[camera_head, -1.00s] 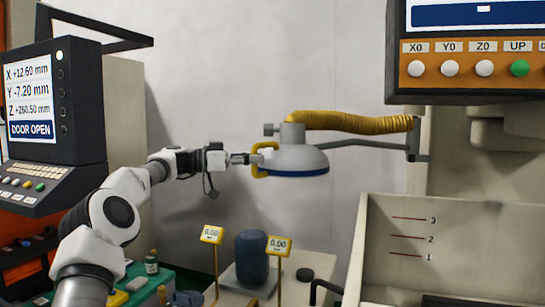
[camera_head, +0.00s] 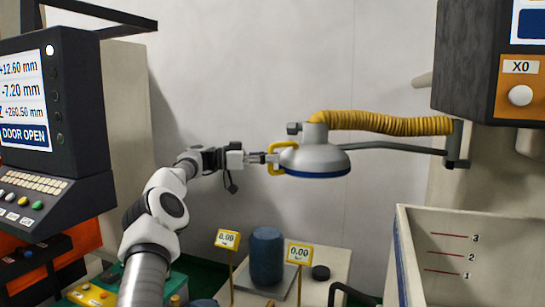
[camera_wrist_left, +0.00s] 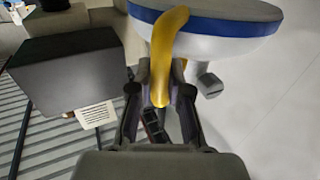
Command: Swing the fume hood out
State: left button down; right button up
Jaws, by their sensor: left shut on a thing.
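The fume hood (camera_head: 317,161) is a grey dome with a blue rim, held out over the area by a dark swing arm (camera_head: 395,146) from a bracket at the right. A yellow ribbed hose (camera_head: 385,124) runs along above that arm. A yellow handle (camera_head: 285,147) sits on the hood's left side. My left gripper (camera_head: 272,158) is shut on this handle. In the left wrist view, the handle (camera_wrist_left: 160,75) stands between the two fingers, with the hood (camera_wrist_left: 215,20) just beyond. My right gripper is not in view.
A control panel (camera_head: 45,110) stands at the left, and another panel (camera_head: 500,60) at the upper right. Below the hood are a blue cylinder (camera_head: 266,255) and two yellow-framed displays (camera_head: 299,254). An open tank (camera_head: 460,225) with level marks stands at the right.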

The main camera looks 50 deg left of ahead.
pick_arm(q)
jog(key=shift+f, duration=0.1)
jog(key=c, duration=1.3)
grip_release()
jog(key=shift+o, duration=1)
jog(key=shift+w, duration=0.25)
jog(key=shift+s+a, duration=0.1)
jog(key=shift+s, duration=0.25)
jog(key=v, duration=0.6)
jog(key=shift+s+a, duration=0.25)
jog(key=shift+a, duration=0.05)
jog(key=shift+d, duration=0.1)
